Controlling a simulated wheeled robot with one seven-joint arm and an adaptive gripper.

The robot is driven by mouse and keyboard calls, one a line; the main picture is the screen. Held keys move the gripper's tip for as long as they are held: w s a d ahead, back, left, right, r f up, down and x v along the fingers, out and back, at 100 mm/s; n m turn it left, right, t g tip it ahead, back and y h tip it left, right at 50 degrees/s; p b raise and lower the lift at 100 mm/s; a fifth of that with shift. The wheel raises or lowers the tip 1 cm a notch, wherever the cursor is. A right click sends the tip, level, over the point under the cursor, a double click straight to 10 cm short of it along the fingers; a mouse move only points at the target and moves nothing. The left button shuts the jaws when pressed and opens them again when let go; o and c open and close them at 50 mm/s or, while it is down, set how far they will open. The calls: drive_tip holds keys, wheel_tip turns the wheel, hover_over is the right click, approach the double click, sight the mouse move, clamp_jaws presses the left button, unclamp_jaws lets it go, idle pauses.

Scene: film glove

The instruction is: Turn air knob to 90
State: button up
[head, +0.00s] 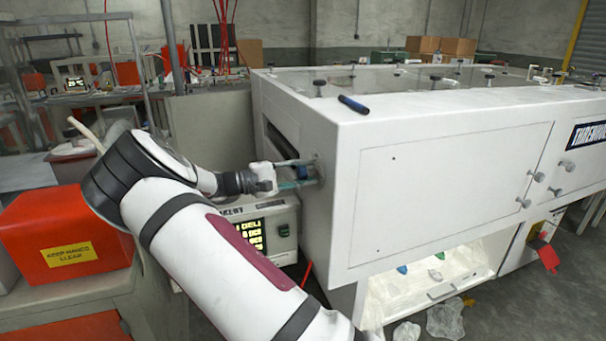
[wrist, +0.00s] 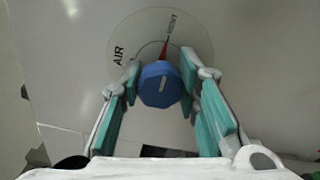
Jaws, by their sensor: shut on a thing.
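The air knob (wrist: 160,84) is a blue faceted knob on a round, pale dial plate (wrist: 130,38) marked "AIR". A pale line on its face runs nearly upright in the wrist view. A red wedge (wrist: 166,49) with small lettering shows on the plate above it. The knob (head: 304,172) also shows in the head view, on the left end of the white machine. My gripper (wrist: 161,86) has its teal-padded fingers on both sides of the knob and is shut on it. In the head view, my gripper (head: 300,173) reaches the panel from the left. Any other dial numbers are unreadable.
The large white machine (head: 440,170) fills the right side, with a blue marker-like object (head: 353,104) on top. A control box with a lit yellow display (head: 251,235) stands below my gripper. An orange box (head: 65,235) is at the left. Clear plastic bags (head: 445,318) lie on the floor.

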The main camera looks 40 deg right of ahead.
drive_tip(key=shift+m, duration=0.3)
drive_tip(key=o, duration=1.2)
drive_tip(key=shift+a, duration=0.1)
drive_tip(key=v, duration=1.2)
